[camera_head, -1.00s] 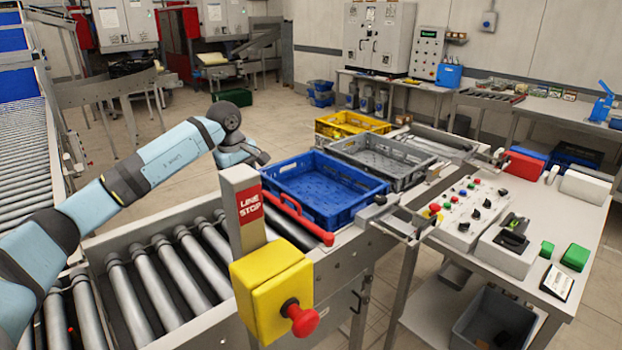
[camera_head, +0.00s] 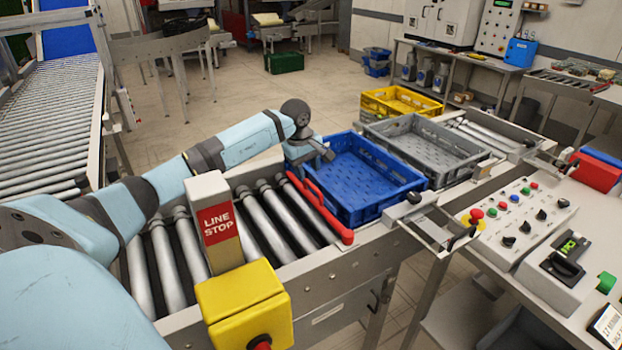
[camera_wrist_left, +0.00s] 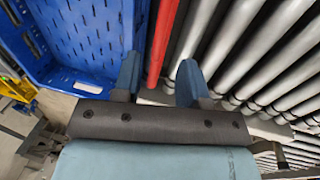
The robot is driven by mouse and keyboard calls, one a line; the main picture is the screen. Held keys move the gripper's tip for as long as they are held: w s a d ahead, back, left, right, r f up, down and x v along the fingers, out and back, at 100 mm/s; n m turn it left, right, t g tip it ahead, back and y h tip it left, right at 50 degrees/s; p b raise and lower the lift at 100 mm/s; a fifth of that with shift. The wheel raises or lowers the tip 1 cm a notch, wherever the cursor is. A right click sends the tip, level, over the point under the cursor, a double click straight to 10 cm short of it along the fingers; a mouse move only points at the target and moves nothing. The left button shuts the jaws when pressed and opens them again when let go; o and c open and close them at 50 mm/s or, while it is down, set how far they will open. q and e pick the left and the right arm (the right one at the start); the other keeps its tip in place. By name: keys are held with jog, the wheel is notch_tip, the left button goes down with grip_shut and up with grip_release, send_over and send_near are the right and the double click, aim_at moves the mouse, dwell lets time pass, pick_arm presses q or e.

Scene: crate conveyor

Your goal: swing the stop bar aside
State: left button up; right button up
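The red stop bar (camera_head: 320,207) lies across the roller conveyor, along the near left side of the blue crate (camera_head: 375,213). My left gripper (camera_head: 318,158) is at the bar's far end, by the crate's left corner. In the left wrist view its two blue fingers (camera_wrist_left: 158,82) stand apart, one on each side of the red bar (camera_wrist_left: 162,40), with gaps visible. The blue crate (camera_wrist_left: 90,85) is close beside the left finger there. I cannot tell how deep the bar sits between the fingers. My right gripper is not in view.
A post marked LINE STOP (camera_head: 215,225) with a yellow button box (camera_head: 245,305) stands in front of the rollers. A grey crate (camera_head: 425,150) is behind the blue one. A control panel (camera_head: 515,220) is at the right. Rollers left of the bar are empty.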

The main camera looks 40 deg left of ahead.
aim_at(311, 184)
pick_arm(q)
jog(key=f, duration=0.2)
jog(key=w+f, duration=0.1)
jog(key=f, duration=0.2)
jog(key=shift+d, duration=0.1)
jog(key=shift+r, duration=0.1)
grip_shut()
